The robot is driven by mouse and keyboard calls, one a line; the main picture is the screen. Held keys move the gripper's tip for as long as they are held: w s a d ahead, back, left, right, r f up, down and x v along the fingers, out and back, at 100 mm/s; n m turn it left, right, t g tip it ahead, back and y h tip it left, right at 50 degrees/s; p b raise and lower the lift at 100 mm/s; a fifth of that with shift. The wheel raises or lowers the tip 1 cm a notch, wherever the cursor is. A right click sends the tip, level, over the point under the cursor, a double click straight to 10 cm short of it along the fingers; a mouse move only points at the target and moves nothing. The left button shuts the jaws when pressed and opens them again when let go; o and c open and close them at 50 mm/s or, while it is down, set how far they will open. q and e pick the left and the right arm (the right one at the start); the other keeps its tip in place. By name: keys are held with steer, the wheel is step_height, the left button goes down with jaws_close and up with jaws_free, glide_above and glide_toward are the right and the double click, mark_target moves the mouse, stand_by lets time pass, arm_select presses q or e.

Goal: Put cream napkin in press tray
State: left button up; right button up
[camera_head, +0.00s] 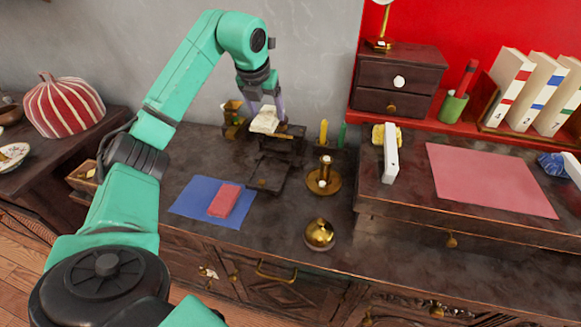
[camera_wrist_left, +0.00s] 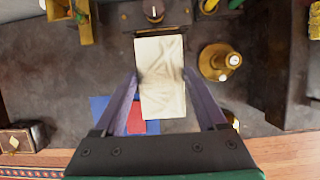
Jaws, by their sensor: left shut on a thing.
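The cream napkin (camera_head: 264,121) is held between the fingers of my left gripper (camera_head: 265,106), which is shut on it at the back of the dark cabinet top. In the left wrist view the napkin (camera_wrist_left: 160,97) shows between the two purple fingers of the left gripper (camera_wrist_left: 161,78). A dark press with a flat tray (camera_head: 268,174) stands below and in front of the napkin. The napkin appears above the rear part of the press, and I cannot tell whether it touches. In the left wrist view the napkin hides much of what lies beneath. My right gripper is not in view.
A brass candlestick (camera_head: 324,180) stands right of the press, and a round brass pot (camera_head: 319,234) is in front. A red block (camera_head: 224,200) lies on a blue cloth (camera_head: 188,199) to the left. A raised dark box (camera_head: 400,190) bounds the right side.

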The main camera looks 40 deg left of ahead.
mark_target(272, 170)
arm_select(q)
steer(key=f, duration=0.6)
steer(key=f+b, duration=0.1)
steer(key=f, duration=1.1)
steer(key=shift+s+a+f+b, duration=0.15)
steer(key=shift+s+f+b, duration=0.1)
steer(key=shift+f+b, duration=0.15)
steer(key=o, duration=1.1)
steer(key=shift+f, duration=0.1)
steer(key=shift+r, duration=0.4)
steer(key=v, duration=1.1)
steer(key=shift+s+r, duration=0.1)
steer(key=shift+r, duration=0.15)
